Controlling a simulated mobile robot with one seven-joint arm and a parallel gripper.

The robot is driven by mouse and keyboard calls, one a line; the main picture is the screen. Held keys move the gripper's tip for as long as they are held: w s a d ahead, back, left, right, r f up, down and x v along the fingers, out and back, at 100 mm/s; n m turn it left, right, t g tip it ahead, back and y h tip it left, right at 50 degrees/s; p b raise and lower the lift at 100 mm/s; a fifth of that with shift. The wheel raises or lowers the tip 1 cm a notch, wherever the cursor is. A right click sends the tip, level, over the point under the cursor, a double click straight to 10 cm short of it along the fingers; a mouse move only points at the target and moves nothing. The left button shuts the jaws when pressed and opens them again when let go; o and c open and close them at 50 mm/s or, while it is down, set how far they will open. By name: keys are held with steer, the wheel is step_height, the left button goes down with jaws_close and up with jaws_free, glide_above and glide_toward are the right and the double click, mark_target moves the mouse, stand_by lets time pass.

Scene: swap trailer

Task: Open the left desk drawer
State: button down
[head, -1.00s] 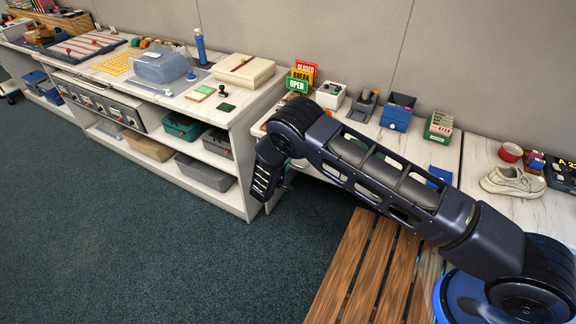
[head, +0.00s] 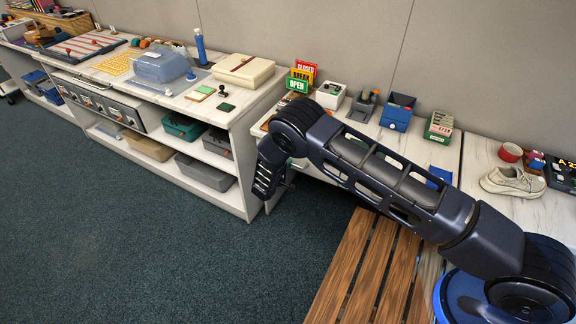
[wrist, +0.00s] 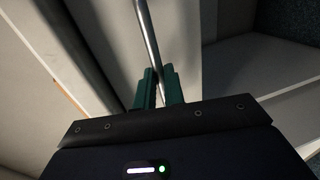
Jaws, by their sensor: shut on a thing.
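In the wrist view, the two green fingers of my gripper (wrist: 159,87) are closed around a thin metal bar handle (wrist: 149,38). The handle runs up and away between them. A pale panel (wrist: 75,60) lies to the left of the handle, probably the drawer front. I cannot tell how far the drawer stands out. In the head view, my arm reaches down at the left end of the desk (head: 447,156). There the arm hides the drawer, the handle and the fingertips.
A white shelf unit (head: 240,150) with bins stands close left of my arm. A slatted wooden bench (head: 365,270) lies below the arm. Carpet (head: 130,240) is clear at front left.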

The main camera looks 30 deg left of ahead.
steer(key=f+v, duration=0.3)
steer(key=v, duration=1)
steer(key=s+f+v, duration=0.1)
steer(key=f+v, duration=0.1)
steer(key=v, duration=1.2)
steer(key=shift+s+f, duration=0.3)
steer(key=shift+s, duration=0.15)
steer(key=c, duration=1.5)
jaws_free()
steer(key=v, duration=1)
steer(key=shift+s, duration=0.4)
